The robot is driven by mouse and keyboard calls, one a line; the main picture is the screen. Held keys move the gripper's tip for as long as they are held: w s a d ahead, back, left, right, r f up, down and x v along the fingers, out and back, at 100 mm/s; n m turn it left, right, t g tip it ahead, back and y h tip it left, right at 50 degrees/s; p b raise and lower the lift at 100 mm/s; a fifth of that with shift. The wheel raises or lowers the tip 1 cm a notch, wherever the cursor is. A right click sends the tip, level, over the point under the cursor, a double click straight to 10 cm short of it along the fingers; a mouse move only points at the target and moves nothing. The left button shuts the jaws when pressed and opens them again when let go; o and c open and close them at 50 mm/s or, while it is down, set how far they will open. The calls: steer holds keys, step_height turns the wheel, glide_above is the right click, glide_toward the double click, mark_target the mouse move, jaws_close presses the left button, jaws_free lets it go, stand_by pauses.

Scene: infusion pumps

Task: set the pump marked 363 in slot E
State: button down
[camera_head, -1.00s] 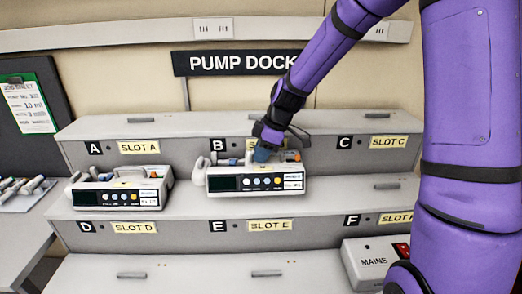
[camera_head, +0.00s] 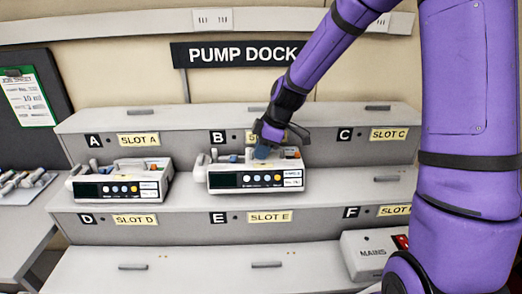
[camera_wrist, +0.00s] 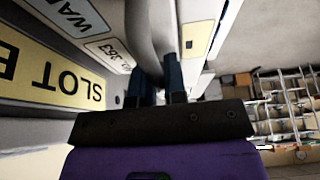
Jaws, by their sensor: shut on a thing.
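A white pump (camera_head: 258,183) with a dark display and coloured buttons is at the middle step, below the SLOT B label and above the SLOT E label (camera_head: 270,216). My gripper (camera_head: 264,150) is shut on its top handle from above. In the wrist view, the pump's label (camera_wrist: 110,52) reads 363, and my blue fingers (camera_wrist: 160,82) close around the handle. A yellow slot label (camera_wrist: 45,75) appears upside down there. I cannot tell whether the pump's base touches the step.
A second white pump (camera_head: 118,185) stands to the left, above SLOT D. A MAINS box (camera_head: 372,257) with a red switch sits at lower right. The step above SLOT F is clear. Small items (camera_head: 22,182) lie on a side table at far left.

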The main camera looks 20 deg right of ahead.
steer(key=shift+f, duration=1.35)
stand_by(2.1)
steer(key=c, duration=1.1)
jaws_free()
steer(key=shift+f, duration=0.1)
steer(key=v, duration=1.1)
steer(key=s+d+r+m+t+h, duration=0.1)
steer(key=s+r+m, duration=0.3)
steer(key=s, duration=0.5)
steer(key=s+d+r+m+t+h, duration=0.1)
steer(key=s+r+m, duration=0.3)
steer(key=s, duration=0.5)
steer(key=s+d+r+m+t+h, duration=0.1)
steer(key=s+r+m, duration=0.4)
steer(key=s, duration=0.5)
steer(key=shift+m+t+h, duration=0.4)
steer(key=shift+m+h, duration=0.2)
steer(key=shift+m, duration=0.1)
